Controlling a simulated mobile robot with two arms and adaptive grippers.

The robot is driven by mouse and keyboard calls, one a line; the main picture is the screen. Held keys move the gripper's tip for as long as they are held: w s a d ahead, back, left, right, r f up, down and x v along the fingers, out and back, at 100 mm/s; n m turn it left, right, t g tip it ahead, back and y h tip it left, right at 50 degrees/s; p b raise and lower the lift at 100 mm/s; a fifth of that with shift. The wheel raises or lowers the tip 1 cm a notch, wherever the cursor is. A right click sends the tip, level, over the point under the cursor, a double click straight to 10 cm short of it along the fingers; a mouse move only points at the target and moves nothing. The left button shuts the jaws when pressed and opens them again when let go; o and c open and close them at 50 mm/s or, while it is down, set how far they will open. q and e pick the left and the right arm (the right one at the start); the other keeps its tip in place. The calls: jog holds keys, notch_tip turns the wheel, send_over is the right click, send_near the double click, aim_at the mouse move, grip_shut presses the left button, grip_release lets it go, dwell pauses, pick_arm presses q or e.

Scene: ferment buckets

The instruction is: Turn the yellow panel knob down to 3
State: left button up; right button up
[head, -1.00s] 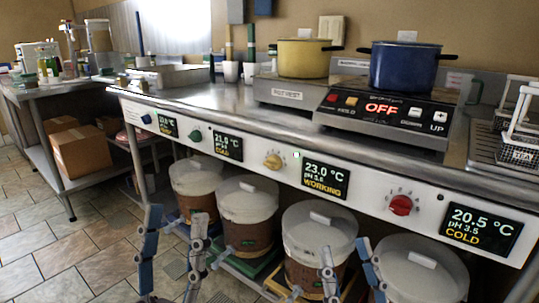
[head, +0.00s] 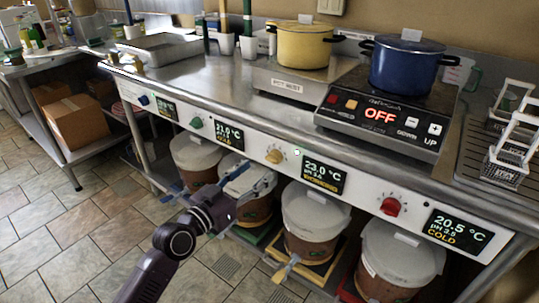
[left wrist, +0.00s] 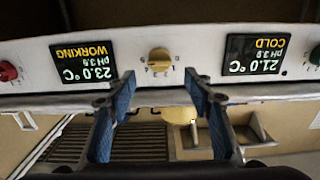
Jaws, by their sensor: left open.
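The yellow knob (head: 275,157) sits on the white front panel (head: 335,197), just left of a display (head: 323,174) reading 23.0 °C and WORKING. In the left wrist view, which is upside down, the yellow knob (left wrist: 159,61) is near the middle top, with small scale marks around it. The number it points at is too small to read. My left gripper (head: 224,186) is below and left of the knob, in front of the buckets. Its blue fingers (left wrist: 160,92) are open and empty, spread apart and clear of the knob. My right gripper is out of view.
A green knob (head: 196,123) and a red knob (head: 390,207) flank the yellow one. Lidded buckets (head: 316,212) stand under the counter. A yellow pot (head: 299,46) and a blue pot (head: 404,66) stand on top. The tiled floor in front is free.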

aim_at(270, 160)
pick_arm(q)
jog(key=x, duration=0.6)
jog(key=shift+d+b, duration=0.1)
jog(key=shift+b, duration=0.2)
jog(key=shift+w+d, duration=0.3)
jog(key=shift+w, duration=0.15)
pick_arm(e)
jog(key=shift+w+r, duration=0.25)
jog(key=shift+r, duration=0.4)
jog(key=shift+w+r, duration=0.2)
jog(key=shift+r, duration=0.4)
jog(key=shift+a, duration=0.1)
pick_arm(q)
jog(key=c, duration=1.1)
jog(key=shift+c, duration=0.2)
